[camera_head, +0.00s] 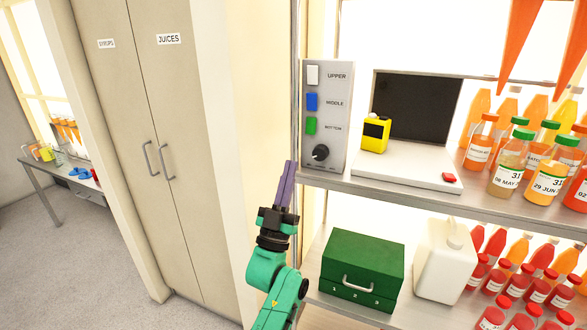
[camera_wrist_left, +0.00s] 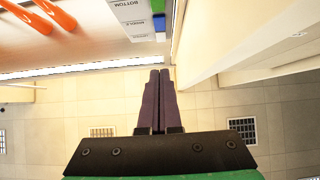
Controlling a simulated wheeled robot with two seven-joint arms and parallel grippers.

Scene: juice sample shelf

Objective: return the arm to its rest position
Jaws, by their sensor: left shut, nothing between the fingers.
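My left gripper (camera_head: 286,184) has purple fingers and a black body on a green arm. In the head view it points up, in front of the shelf's left post and just below the switch panel (camera_head: 327,120). Its fingers are together with nothing between them. The wrist view shows the two shut fingers (camera_wrist_left: 158,82) side by side, with the panel (camera_wrist_left: 135,18) beyond their tips. My right gripper is not in view.
The upper shelf (camera_head: 400,195) holds a white device with a dark screen (camera_head: 415,105), a yellow object (camera_head: 375,134) and labelled bottles (camera_head: 511,160). Below are a green box (camera_head: 362,262) and a white jug (camera_head: 444,258). Tall cabinet doors (camera_head: 150,120) stand left; open floor (camera_head: 80,260) lies beyond.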

